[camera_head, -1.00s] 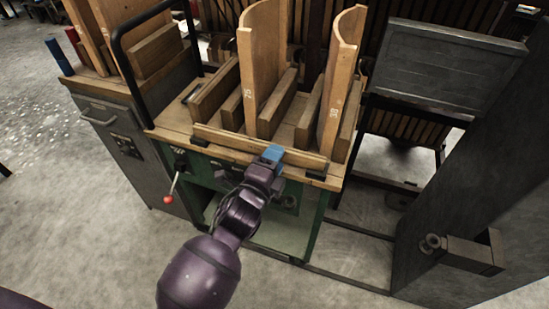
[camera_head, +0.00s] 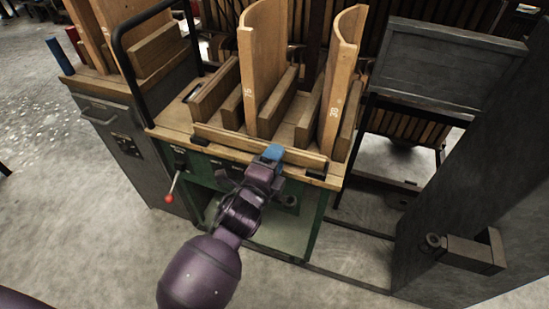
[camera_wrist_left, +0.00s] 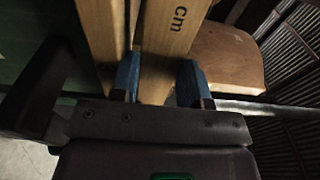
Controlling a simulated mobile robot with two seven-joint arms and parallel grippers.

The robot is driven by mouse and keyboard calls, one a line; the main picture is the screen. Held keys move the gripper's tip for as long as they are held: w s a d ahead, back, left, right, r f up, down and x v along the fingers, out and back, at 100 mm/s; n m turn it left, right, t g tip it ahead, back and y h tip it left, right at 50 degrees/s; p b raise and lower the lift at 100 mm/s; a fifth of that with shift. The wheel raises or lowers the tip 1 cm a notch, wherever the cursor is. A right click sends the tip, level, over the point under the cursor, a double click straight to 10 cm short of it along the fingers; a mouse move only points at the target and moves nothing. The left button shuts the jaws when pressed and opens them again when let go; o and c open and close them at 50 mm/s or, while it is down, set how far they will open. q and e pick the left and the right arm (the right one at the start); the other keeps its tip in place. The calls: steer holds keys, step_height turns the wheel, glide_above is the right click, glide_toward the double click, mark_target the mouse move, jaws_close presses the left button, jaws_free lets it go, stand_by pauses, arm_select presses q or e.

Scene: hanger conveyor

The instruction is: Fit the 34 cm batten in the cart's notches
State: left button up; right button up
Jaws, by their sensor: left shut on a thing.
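The batten (camera_head: 230,142) is a long pale wooden bar lying along the front edge of the green cart's wooden top (camera_head: 172,117). Its ends lie near two small black holders, a left one (camera_head: 199,141) and a right one (camera_head: 317,171); whether it is fully seated in them I cannot tell. My left gripper (camera_head: 272,153), with blue fingertips, is shut on the batten right of its middle. In the left wrist view the blue fingers (camera_wrist_left: 160,84) stand on either side of the batten (camera_wrist_left: 172,40), which bears a "cm" marking. My right gripper is not in view.
Behind the batten, tall curved wooden boards (camera_head: 262,70) stand between wooden blocks on the cart. A black handle (camera_head: 117,60) and a red-knobbed lever (camera_head: 168,198) are at the cart's left. A grey cabinet (camera_head: 455,190) stands at right. The floor in front is clear.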

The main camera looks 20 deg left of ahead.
arm_select(q)
steer(key=o, duration=0.8)
steer(key=shift+s+f, duration=0.1)
steer(key=shift+f, duration=0.4)
steer(key=shift+o, duration=1.2)
steer(key=shift+f, duration=0.15)
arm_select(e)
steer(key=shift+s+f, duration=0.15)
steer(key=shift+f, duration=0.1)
arm_select(q)
steer(key=shift+s+f, duration=0.1)
steer(key=shift+f, duration=0.1)
steer(key=shift+c, duration=0.7)
steer(key=shift+o, duration=0.8)
steer(key=s, duration=0.2)
steer(key=shift+s+a+r+p, duration=0.2)
steer(key=shift+s+p, duration=0.1)
steer(key=shift+s, duration=0.1)
steer(key=s+r+p, duration=0.1)
steer(key=s, duration=0.6)
steer(key=shift+s+a+r, duration=0.2)
steer(key=shift+s+a, duration=0.1)
steer(key=shift+a, duration=0.15)
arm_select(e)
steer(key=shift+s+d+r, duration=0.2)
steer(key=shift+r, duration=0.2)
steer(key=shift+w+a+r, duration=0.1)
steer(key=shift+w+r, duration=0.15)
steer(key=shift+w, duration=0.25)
